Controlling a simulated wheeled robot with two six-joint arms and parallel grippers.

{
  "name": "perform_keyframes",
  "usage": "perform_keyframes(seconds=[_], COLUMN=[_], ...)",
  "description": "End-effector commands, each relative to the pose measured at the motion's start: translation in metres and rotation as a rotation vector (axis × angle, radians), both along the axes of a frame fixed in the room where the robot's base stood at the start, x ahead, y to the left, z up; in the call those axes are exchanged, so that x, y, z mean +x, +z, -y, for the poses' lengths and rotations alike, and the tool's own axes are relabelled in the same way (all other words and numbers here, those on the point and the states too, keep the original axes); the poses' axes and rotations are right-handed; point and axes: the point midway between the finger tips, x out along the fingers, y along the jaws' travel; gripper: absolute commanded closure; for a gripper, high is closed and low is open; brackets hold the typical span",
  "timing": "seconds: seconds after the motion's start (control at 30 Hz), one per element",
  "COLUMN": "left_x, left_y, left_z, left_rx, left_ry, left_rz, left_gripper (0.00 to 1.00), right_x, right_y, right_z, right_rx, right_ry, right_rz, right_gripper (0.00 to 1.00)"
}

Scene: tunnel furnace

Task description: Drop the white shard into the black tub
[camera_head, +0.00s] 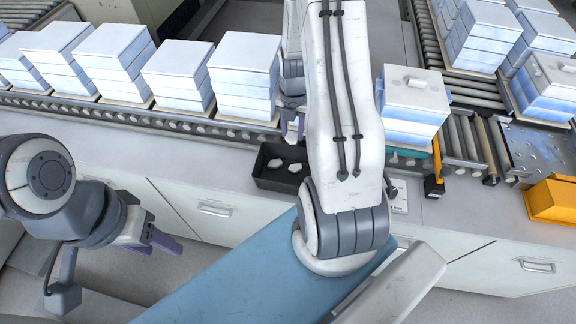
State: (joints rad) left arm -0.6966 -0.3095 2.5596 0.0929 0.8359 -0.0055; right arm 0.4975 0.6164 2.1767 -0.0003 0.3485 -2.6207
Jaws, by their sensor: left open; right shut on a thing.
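The black tub (262,182) stands on the pale counter in front of the roller line, partly behind my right arm. Pale shards (275,163) lie inside it. My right gripper (292,132) is above the tub's back edge, beside the stacks, its upper part hidden by my arm. It is shut on a small pale thing, seemingly the white shard, mostly hidden between the fingers. My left gripper (162,243) is open and empty at the lower left, over the floor in front of the counter, well away from the tub.
Stacks of white-blue blocks (245,75) stand on the roller conveyor (150,112) behind the tub. Another stack (415,105) with a small piece on top is right of my arm. An orange bin (552,200) is at the far right. The counter left of the tub is clear.

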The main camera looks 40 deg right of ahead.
Motion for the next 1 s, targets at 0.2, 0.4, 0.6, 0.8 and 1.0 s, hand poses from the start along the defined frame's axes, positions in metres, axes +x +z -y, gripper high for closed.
perform_keyframes(seconds=[0.2, 0.4, 0.6, 0.8, 1.0], left_x=[0.000, 0.000, 0.000, 0.000, 0.000], left_y=[-0.019, -0.040, -0.049, -0.048, -0.048], left_z=[0.000, 0.000, 0.000, 0.000, 0.000], left_rx=[0.000, 0.000, 0.000, 0.000, 0.000], left_ry=[-0.002, -0.003, -0.002, -0.002, -0.002], left_rz=[0.000, 0.000, 0.000, 0.000, 0.000], left_gripper=[0.50, 0.50, 0.50, 0.50, 0.50], right_x=[-0.005, -0.006, -0.005, -0.005, -0.004], right_y=[-0.023, -0.047, -0.058, -0.057, -0.057], right_z=[0.008, 0.009, 0.008, 0.007, 0.007], right_rx=[0.000, 0.000, 0.000, 0.000, 0.000], right_ry=[-0.017, -0.019, -0.018, -0.016, -0.015], right_rz=[-0.001, -0.001, 0.000, 0.000, 0.000], right_gripper=[1.00, 1.00, 1.00, 1.00, 0.20])
